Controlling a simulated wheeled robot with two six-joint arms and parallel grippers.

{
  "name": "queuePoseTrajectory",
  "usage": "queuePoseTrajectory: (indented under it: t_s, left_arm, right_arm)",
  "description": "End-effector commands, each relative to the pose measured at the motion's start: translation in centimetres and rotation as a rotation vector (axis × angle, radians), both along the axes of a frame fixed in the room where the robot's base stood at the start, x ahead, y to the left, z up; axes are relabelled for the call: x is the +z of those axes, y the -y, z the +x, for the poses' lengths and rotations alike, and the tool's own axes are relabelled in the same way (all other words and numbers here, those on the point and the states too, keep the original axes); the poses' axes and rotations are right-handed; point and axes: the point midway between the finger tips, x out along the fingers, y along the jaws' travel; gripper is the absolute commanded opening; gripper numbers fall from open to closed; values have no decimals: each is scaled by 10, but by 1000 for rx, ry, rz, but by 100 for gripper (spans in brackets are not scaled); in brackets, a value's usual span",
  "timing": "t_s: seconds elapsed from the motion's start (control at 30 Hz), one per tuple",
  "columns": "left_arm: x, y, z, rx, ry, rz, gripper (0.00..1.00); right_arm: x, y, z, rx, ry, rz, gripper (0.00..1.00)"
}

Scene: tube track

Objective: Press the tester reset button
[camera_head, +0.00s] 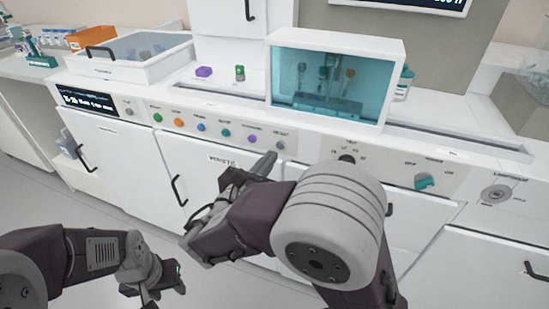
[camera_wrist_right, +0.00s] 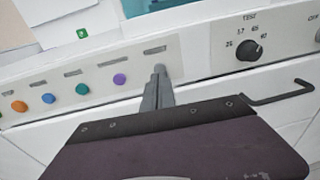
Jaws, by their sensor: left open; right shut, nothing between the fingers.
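The tester panel (camera_head: 218,129) is a pale strip with a row of coloured buttons on the white counter's front. The grey reset button (camera_head: 280,146) is at the row's right end, under a small label. My right gripper (camera_head: 268,160) is shut and empty, its tips just left of and below the button. In the right wrist view, the shut tips (camera_wrist_right: 159,70) reach the panel under the rightmost label and hide most or all of the button. I cannot tell whether they touch it. My left gripper (camera_head: 163,287) is open and empty, low over the floor.
Green, orange, blue, teal and purple buttons (camera_head: 252,139) sit left of the grey one. A black dial (camera_head: 347,159) and a teal switch (camera_head: 424,181) are to the right. A teal-windowed box (camera_head: 334,78) stands above. Drawer handles (camera_head: 178,191) stick out below.

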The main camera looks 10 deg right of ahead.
Motion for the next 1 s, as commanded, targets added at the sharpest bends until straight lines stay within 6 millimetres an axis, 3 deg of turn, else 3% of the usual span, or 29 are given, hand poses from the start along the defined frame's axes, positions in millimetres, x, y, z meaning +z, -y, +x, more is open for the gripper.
queuePoseTrajectory:
  t_s: [0.2,0.67,0.83,1.0]
  left_arm:
    - [-13,0,0,0,0,0,45]
    - [-12,0,0,0,0,0,45]
    - [-1,0,0,0,0,0,45]
    - [-4,0,0,0,0,0,45]
  right_arm:
    - [-4,18,22,-2,1,1,0]
    - [-1,22,28,0,0,0,0]
    - [0,33,42,-3,-1,-1,0]
    - [-2,33,43,-2,3,1,0]
